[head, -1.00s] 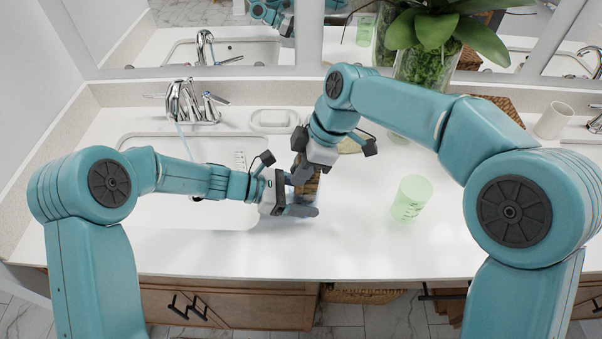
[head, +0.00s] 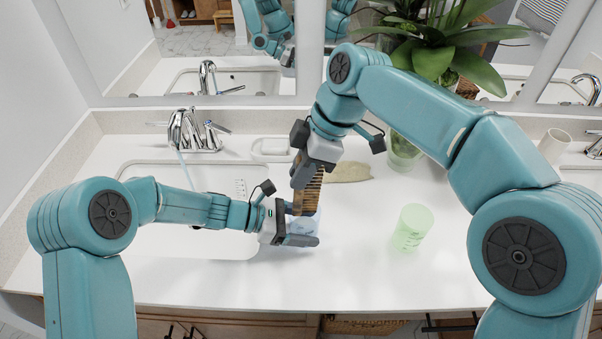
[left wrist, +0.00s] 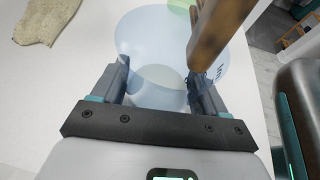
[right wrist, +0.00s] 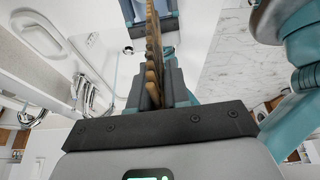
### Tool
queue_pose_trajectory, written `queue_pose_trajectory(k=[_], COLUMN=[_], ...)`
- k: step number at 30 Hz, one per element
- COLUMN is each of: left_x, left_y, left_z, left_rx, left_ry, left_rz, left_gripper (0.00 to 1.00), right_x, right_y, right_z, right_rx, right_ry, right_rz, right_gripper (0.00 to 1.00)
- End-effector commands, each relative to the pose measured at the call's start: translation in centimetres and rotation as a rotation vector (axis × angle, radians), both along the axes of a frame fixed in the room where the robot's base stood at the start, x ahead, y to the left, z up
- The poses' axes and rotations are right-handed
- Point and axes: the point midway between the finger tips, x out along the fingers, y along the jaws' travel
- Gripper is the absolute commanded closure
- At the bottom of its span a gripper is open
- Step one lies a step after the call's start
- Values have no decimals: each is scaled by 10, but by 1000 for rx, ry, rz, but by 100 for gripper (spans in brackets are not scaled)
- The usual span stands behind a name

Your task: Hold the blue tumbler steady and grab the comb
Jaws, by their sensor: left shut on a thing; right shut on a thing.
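The translucent blue tumbler (head: 304,226) stands on the white counter, partly hidden by my left gripper. My left gripper (head: 301,226) is shut on it, with a finger on either side in the left wrist view, where the tumbler (left wrist: 160,62) fills the middle. The brown wooden comb (head: 308,190) is upright above the tumbler in the head view. My right gripper (head: 308,165) is shut on its upper part. The comb shows edge-on between the fingers in the right wrist view (right wrist: 152,50) and at the top of the left wrist view (left wrist: 215,35). Whether its lower end is inside the tumbler is unclear.
A green translucent cup (head: 411,228) stands on the counter to the right. A beige cloth (head: 348,171) lies behind the comb. The sink (head: 190,215) with its faucet (head: 190,130), a soap dish (head: 271,148) and a potted plant (head: 405,150) are also near.

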Motion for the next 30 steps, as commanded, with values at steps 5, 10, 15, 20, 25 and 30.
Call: queue_pose_trajectory(k=[5, 10, 15, 20, 25, 30], left_x=[0, 0, 0, 0, -3, -6], left_y=[0, 0, 0, 4, 32, 69], left_z=[0, 0, 0, 2, 13, 29], left_rx=[0, 0, 0, -1, 0, 0], left_ry=[0, 0, 0, -1, -2, -3], left_rz=[0, 0, 0, 2, 5, 5], left_gripper=[62, 10, 0, 0, 0, 0], right_x=[0, 0, 0, 0, 0, 0], right_y=[0, 0, 0, 0, 0, 0], right_z=[1, 1, 1, 1, 1, 0], right_rx=[0, 0, 0, 0, 0, 0], right_ry=[-1, -1, -1, -1, -1, -1], right_rz=[0, 0, 0, 0, 0, 0], right_gripper=[100, 100, 100, 100, 100, 100])
